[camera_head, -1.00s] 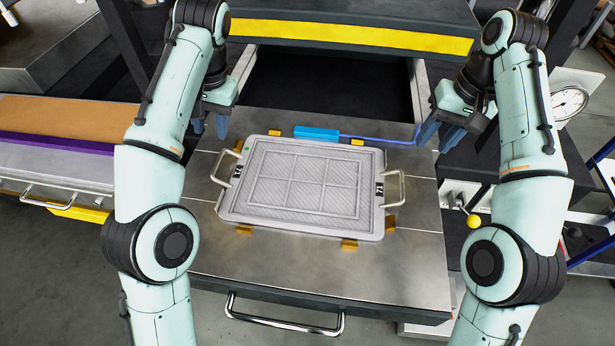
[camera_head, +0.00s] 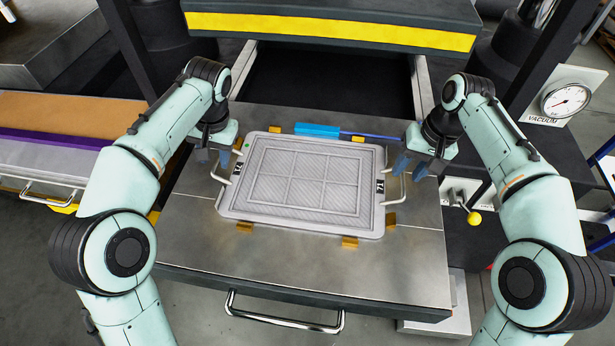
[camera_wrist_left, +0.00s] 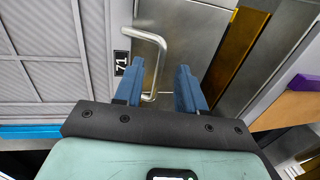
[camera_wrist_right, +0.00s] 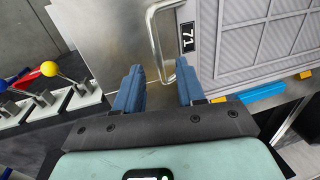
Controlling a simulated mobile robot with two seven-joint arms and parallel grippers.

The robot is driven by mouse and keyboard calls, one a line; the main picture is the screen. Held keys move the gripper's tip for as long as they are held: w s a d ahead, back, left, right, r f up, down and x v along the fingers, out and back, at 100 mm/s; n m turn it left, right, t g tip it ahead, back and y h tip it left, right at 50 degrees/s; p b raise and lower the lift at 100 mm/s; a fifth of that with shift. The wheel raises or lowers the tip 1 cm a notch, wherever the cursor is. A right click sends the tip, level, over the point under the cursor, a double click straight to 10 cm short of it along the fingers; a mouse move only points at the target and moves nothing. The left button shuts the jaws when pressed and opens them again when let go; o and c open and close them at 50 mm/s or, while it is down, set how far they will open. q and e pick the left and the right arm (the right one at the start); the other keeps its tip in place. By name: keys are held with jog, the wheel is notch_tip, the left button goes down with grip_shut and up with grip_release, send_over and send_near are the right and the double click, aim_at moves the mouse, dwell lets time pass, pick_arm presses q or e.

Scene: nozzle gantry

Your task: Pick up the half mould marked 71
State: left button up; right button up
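The half mould marked 71 (camera_head: 303,186) is a pale grey framed plate with a ribbed, six-panel face, lying flat on the steel drawer top. It has a metal handle at each short side, and a 71 label beside each. My left gripper (camera_head: 213,160) is open above the left handle; in the left wrist view the handle (camera_wrist_left: 158,62) shows between the open fingers (camera_wrist_left: 157,90). My right gripper (camera_head: 412,166) is open near the right handle; in the right wrist view the handle (camera_wrist_right: 153,38) lies ahead of and between the open fingers (camera_wrist_right: 157,90). Neither gripper visibly touches a handle.
Orange locating blocks (camera_head: 350,242) and a blue block (camera_head: 317,130) surround the mould. A yellow-striped beam (camera_head: 330,31) stands behind over a dark opening. A yellow-knobbed lever (camera_head: 474,219) and vacuum gauge (camera_head: 566,101) are at right. A drawer handle (camera_head: 285,323) is in front.

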pick_arm(q)
jog(key=shift+a+f, duration=0.25)
jog(key=shift+f, duration=0.75)
pick_arm(e)
jog(key=shift+a+f, duration=0.2)
jog(key=shift+f, duration=0.85)
pick_arm(q)
jog(key=c, duration=0.7)
pick_arm(e)
grip_shut()
pick_arm(q)
grip_shut()
jog(key=shift+w+r, duration=0.1)
pick_arm(e)
jog(key=shift+w+r, duration=0.1)
jog(key=shift+r, duration=0.05)
